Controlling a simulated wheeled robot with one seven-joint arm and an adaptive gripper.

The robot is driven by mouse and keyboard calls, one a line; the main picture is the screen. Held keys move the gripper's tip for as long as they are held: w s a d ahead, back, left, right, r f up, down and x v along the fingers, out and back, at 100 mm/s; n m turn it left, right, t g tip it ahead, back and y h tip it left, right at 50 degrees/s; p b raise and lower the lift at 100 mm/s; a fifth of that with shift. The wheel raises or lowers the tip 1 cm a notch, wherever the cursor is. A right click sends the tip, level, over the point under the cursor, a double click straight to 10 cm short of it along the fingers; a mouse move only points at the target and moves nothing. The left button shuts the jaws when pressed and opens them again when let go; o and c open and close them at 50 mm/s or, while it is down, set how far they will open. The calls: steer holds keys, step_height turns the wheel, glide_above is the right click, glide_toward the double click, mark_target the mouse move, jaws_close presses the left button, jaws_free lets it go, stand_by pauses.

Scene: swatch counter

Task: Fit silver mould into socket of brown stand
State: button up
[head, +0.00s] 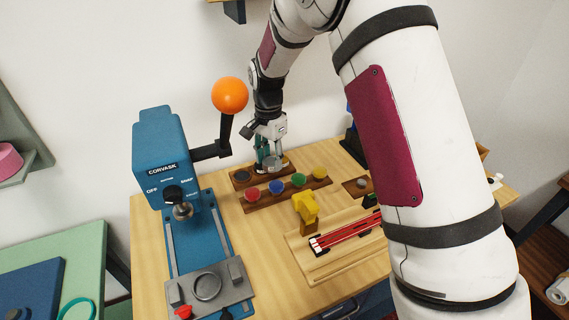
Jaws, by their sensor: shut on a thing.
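My gripper (269,163) is small in the head view, pointing down over the far part of the counter. It is shut on the silver mould (274,162), a small grey piece partly hidden by the fingers. The brown stand (236,185) lies under and just left of the gripper, with a dark round spot showing in its left part.
A brown rack (260,205) with red, blue, green and yellow round pieces lies just in front. A blue press (162,150) with an orange-knobbed lever (230,96) stands left. A yellow tool (305,207) and wooden board (300,245) lie nearer; my arm hides the right side.

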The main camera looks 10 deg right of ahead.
steer(key=shift+w+a+r+m+b, duration=0.5)
steer(key=shift+w+a+m+b, duration=1.1)
steer(key=shift+a+m, duration=2.85)
steer(key=shift+m, duration=0.25)
steer(key=shift+w+d+f, duration=0.1)
steer(key=shift+w+f, duration=0.1)
steer(key=shift+f, duration=0.7)
steer(key=shift+w+d+f, duration=0.1)
steer(key=shift+w+f, duration=0.05)
steer(key=shift+f, duration=0.8)
steer(key=shift+w+d+f, duration=0.1)
steer(key=shift+w+f, duration=0.1)
steer(key=shift+f, duration=0.7)
steer(key=shift+f, duration=0.6)
steer(key=o, duration=1.4)
step_height(320, 180, up, 8)
steer(key=shift+f, duration=0.25)
